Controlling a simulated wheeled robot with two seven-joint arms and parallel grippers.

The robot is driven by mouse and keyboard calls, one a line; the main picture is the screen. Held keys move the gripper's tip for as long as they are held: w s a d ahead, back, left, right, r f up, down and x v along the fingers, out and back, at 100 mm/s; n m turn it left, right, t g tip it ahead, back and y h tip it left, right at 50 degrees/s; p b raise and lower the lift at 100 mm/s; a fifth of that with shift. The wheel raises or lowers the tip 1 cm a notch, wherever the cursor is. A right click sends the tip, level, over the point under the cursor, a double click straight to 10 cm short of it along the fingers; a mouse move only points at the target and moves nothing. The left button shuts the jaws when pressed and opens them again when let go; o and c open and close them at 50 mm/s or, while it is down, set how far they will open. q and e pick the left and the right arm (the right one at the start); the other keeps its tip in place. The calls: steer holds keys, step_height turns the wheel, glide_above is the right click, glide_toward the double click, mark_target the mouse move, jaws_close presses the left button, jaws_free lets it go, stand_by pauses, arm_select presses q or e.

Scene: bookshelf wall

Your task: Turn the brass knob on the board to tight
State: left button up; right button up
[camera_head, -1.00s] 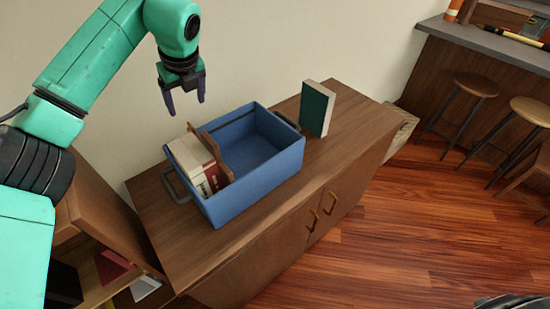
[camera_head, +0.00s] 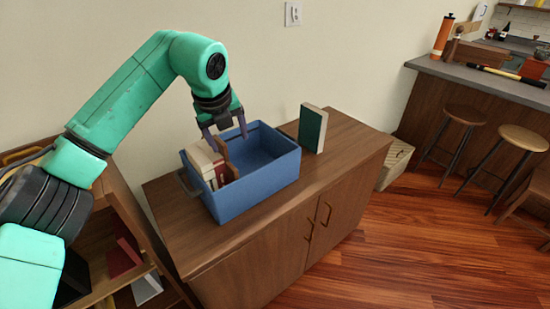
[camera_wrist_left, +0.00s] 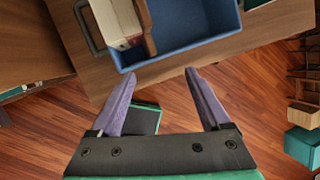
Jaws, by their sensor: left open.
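A blue crate (camera_head: 262,187) stands on the brown cabinet. An upright wooden board (camera_head: 229,160) crosses its inside, with cream and red books (camera_head: 205,163) on the board's left; the board also shows at the top of the left wrist view (camera_wrist_left: 149,30). I cannot make out a brass knob on the board in either view. My left gripper (camera_head: 225,133) is open and empty, pointing down above the crate near the board. Its two purple fingers (camera_wrist_left: 160,75) are apart in the left wrist view. My right gripper is not in view.
A green book (camera_head: 313,130) stands upright on the cabinet top (camera_head: 345,140), right of the crate. A low shelf (camera_head: 125,225) with books is at the left. Stools (camera_head: 467,114) and a counter stand at the right.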

arm_select(q)
steer(key=s+d+f+m+h, duration=0.1)
steer(key=d+h, duration=0.4)
steer(key=d, duration=0.5)
steer(key=shift+s+f+m, duration=0.4)
steer(key=shift+s+m, duration=0.4)
steer(key=shift+d, duration=0.15)
